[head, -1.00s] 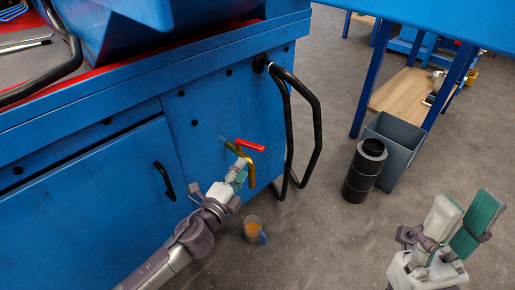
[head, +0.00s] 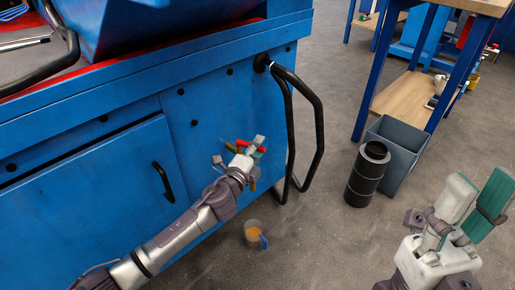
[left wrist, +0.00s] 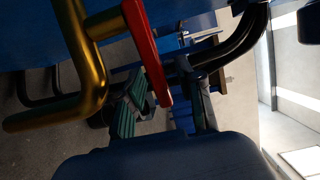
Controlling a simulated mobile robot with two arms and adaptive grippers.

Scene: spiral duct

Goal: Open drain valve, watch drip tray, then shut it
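The drain valve is a brass pipe (left wrist: 90,75) with a red lever (left wrist: 143,50) on the blue cabinet's side panel. In the head view, the red lever (head: 243,143) and the brass are partly hidden by my left gripper (head: 258,148). In the left wrist view my left gripper (left wrist: 165,110) is open, with the lever's end showing between its fingers; I cannot tell whether it touches. A cup (head: 253,233) with amber contents and a blue handle stands on the floor below the valve. No separate drip tray is clear. My right gripper (head: 482,196) is open and empty at lower right.
A bent black handle (head: 313,145) sticks out from the cabinet (head: 90,185) just right of the valve. A black ribbed cylinder (head: 366,178) and a grey bin (head: 405,155) stand on the floor farther right. Floor between them and the cup is clear.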

